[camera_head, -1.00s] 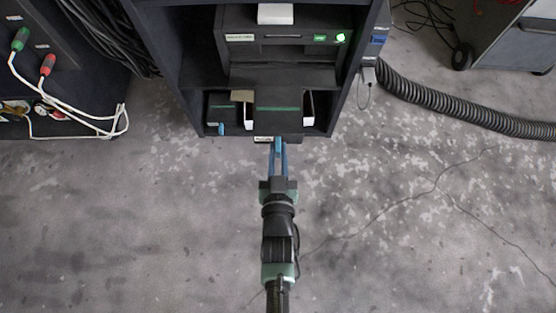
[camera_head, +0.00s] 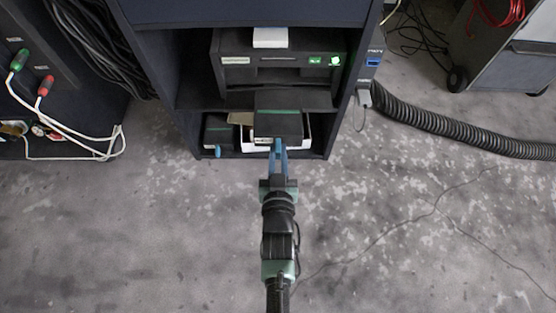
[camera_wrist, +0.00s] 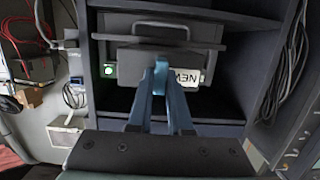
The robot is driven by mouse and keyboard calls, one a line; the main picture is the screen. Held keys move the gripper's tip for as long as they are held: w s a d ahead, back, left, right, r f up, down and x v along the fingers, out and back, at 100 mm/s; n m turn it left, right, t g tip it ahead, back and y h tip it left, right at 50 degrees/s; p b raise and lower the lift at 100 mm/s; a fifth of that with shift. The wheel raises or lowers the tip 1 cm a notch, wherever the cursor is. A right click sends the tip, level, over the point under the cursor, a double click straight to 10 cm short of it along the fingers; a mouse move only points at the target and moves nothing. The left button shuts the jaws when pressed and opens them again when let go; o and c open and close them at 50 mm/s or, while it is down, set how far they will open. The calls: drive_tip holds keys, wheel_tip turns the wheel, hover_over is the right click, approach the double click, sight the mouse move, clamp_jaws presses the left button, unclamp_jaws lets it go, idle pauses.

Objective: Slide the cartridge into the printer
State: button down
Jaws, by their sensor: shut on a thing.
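The cartridge (camera_head: 278,126) is a dark block with a green stripe on top and a white label on its front. My gripper (camera_head: 278,146) is shut on its front grip, with blue fingers. In the wrist view, the gripper (camera_wrist: 161,70) covers the cartridge's middle, and its "NEW" label (camera_wrist: 188,77) appears upside down. The printer (camera_head: 232,62) is a dark unit in the cabinet with a lit green light, beyond the cartridge. The cartridge looks apart from the printer's front; its far end is hard to make out.
A second dark cartridge (camera_head: 217,131) with a blue tab sits on the lower shelf. A white open box (camera_head: 304,130) is partly hidden behind the held cartridge. The cabinet wall (camera_head: 346,105) borders the right. A corrugated hose (camera_head: 440,135) lies on the floor at right.

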sight(278, 103)
drive_tip(key=shift+w+r+b, duration=0.15)
drive_tip(key=shift+w+b, duration=1)
drive_tip(key=shift+w, duration=1.85)
drive_tip(key=shift+w, duration=0.15)
drive_tip(key=shift+w+b, duration=0.65)
drive_tip(key=shift+w, duration=0.65)
drive_tip(key=shift+w+b, duration=2.1)
drive_tip(key=shift+w, duration=0.8)
drive_tip(key=shift+w+b, duration=2.6)
drive_tip(key=shift+w, duration=0.3)
drive_tip(key=shift+w+b, duration=2.8)
drive_tip(key=shift+b, duration=0.5)
drive_tip(key=c, duration=1)
unclamp_jaws()
drive_tip(key=shift+o, duration=1.2)
